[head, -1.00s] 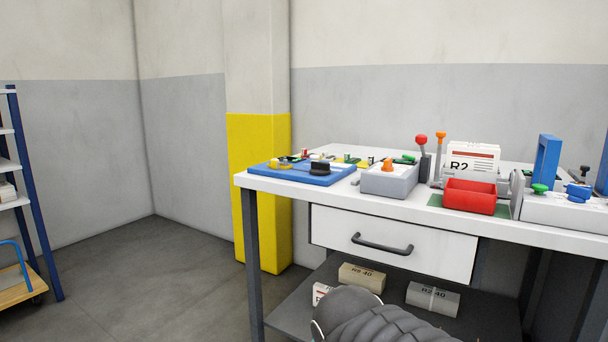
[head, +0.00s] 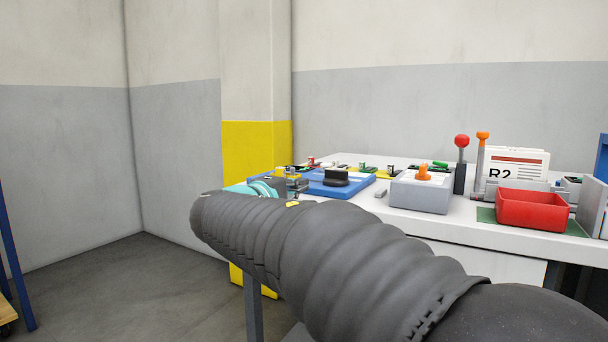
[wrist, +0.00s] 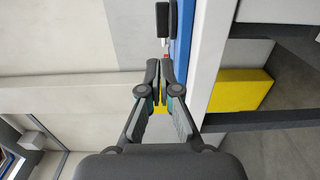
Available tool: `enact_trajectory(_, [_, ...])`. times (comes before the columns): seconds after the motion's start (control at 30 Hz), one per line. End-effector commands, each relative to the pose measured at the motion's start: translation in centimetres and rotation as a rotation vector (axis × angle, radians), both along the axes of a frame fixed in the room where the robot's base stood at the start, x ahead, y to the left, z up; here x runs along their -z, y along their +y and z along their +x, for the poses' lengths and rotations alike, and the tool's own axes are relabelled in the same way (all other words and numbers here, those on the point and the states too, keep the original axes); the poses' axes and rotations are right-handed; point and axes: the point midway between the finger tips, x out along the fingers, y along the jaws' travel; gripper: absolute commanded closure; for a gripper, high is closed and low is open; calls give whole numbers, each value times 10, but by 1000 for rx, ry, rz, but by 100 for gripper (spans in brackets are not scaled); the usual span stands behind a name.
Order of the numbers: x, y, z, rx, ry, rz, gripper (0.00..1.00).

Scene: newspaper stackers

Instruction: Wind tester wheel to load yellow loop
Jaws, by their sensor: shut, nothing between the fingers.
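A blue board (head: 357,186) with a black knob-like part (head: 336,178) lies at the left end of the white bench. Small yellow parts (head: 380,173) show on and behind it; I cannot tell whether one is a loop. I cannot surely tell which part is the tester wheel. My gripper (head: 290,178) is by the board's left side in the head view, partly hidden by my arm. In the wrist view my gripper (wrist: 165,65) is shut and empty. The blue board (wrist: 184,35) and black part (wrist: 162,18) show beyond its fingertips.
A grey box with an orange knob (head: 423,173), a red-balled lever (head: 461,145), an orange-topped post (head: 482,140), a red tray (head: 530,211) and an R2 card (head: 515,163) stand rightward. A yellow-painted pillar (head: 245,155) stands behind the bench's left end.

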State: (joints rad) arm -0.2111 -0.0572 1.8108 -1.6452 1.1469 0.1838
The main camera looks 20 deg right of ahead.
Motion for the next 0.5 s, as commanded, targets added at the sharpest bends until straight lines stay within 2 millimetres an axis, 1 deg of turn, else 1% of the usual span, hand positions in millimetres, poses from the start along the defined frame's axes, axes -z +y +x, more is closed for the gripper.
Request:
enact_trajectory(0.1, [-2,7,3,-11,-17,-2,100])
enact_trajectory(0.2, [-2,4,9,-19,-17,-1,100])
enact_trajectory(0.27, [-2,-1,15,-21,-16,-1,100])
enact_trajectory(0.5, [-2,-36,42,-21,-15,2,100])
